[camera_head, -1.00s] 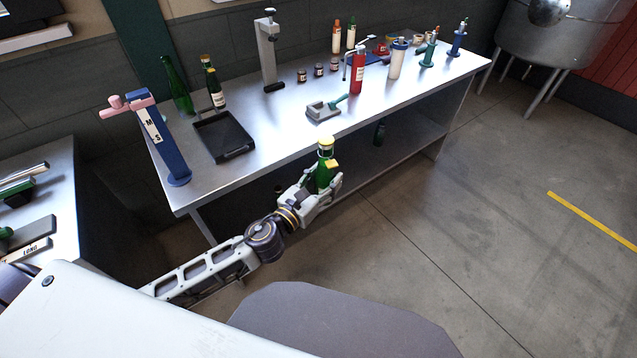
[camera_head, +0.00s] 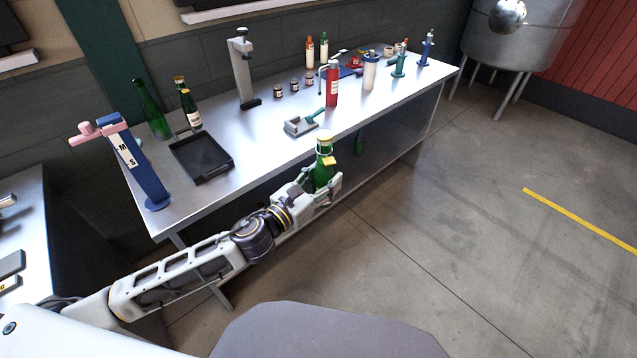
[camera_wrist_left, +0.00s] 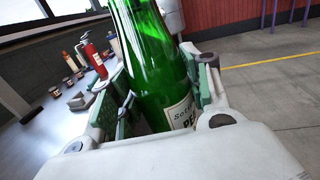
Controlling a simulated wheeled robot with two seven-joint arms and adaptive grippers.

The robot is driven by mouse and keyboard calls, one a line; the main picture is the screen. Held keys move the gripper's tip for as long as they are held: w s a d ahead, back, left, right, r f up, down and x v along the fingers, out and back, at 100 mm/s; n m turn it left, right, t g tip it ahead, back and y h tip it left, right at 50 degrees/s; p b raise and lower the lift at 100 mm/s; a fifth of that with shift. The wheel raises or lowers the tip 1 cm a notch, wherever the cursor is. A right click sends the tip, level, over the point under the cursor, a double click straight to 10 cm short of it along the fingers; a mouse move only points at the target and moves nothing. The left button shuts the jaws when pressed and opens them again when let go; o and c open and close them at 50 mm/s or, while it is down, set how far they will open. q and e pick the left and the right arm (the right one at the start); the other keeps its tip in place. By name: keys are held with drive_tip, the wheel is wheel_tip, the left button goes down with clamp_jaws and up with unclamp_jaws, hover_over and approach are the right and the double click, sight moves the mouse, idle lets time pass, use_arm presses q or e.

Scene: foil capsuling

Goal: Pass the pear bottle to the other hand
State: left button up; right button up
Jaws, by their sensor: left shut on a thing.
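A green bottle (camera_head: 324,168) with a yellow cap and a yellow label or tag at its neck is held upright in my left gripper (camera_head: 322,186). The gripper is shut around its body, in front of the steel table's front edge. In the left wrist view the bottle (camera_wrist_left: 152,60) stands between the finger pads (camera_wrist_left: 160,100), and its white label is partly hidden, with only a few letters showing. My right gripper is not in view.
The floor (camera_head: 470,210) to the right is clear.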

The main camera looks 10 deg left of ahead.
use_arm(q)
drive_tip(key=d+r+m+g+h, duration=0.1)
drive_tip(key=d+r+m+h, duration=0.1)
drive_tip(key=d+r, duration=0.2)
drive_tip(key=shift+w+d+r+g+h, duration=0.35)
drive_tip(key=shift+w+r+g, duration=0.1)
drive_tip(key=shift+r, duration=0.4)
idle(0.3)
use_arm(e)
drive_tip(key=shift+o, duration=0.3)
